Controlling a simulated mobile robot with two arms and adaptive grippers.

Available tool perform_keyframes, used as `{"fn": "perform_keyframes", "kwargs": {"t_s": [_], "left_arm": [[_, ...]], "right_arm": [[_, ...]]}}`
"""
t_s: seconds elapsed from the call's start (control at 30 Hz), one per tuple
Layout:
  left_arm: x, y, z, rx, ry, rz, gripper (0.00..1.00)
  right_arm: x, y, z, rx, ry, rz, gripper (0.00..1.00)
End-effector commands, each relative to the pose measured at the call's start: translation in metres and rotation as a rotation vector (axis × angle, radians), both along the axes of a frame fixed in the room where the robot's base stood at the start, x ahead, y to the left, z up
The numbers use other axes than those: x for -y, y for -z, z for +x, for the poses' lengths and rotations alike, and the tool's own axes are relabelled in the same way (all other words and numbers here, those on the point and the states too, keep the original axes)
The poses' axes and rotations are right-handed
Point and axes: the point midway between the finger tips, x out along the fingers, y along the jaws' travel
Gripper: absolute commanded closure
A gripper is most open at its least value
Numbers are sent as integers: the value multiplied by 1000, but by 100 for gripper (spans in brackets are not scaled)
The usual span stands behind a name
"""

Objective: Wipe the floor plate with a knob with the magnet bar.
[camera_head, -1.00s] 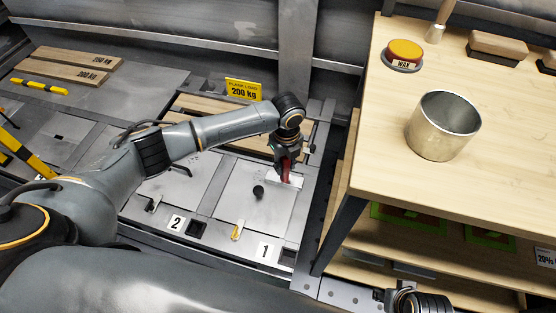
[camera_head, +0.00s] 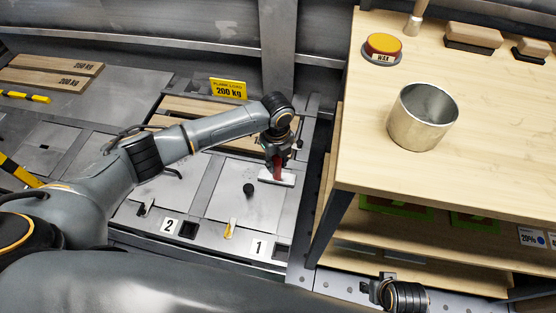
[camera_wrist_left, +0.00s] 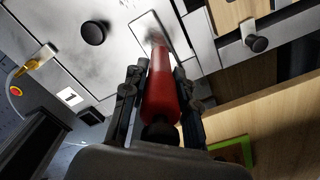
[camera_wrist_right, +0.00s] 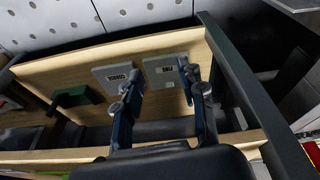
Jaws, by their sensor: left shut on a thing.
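My left gripper (camera_head: 277,160) is shut on the red handle of the magnet bar (camera_head: 277,179). The bar's pale flat head is at the right part of the floor plate with a knob (camera_head: 232,207); whether it touches the plate is hard to tell. The plate is grey metal with dark smudges and a black knob (camera_head: 249,190), left of the bar. In the left wrist view the red handle (camera_wrist_left: 162,92) sits between the fingers, with the plate (camera_wrist_left: 75,68) beyond. My right gripper (camera_wrist_right: 155,90) is open and empty, before a wooden shelf.
Number signs, a yellow latch (camera_head: 230,228) and square recesses lie along the plate's near side. A yellow load sign (camera_head: 229,88) stands behind.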

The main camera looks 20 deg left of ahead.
Motion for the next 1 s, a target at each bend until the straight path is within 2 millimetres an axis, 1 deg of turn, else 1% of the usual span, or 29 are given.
{"fn": "perform_keyframes", "kwargs": {"t_s": [0.03, 0.6, 0.87, 1.0], "left_arm": [[-5, 0, -1, -4, -4, 4, 97], [-32, -3, -1, 0, -4, 4, 97], [-37, -3, -1, 2, -4, 2, 97], [-47, -3, -1, 2, -5, 4, 97]], "right_arm": [[0, 4, -1, -4, 0, 0, 60], [1, 50, -16, -30, -5, -3, 60], [2, 59, -20, -34, -6, -3, 60], [3, 68, -25, -41, -7, -3, 60]]}}
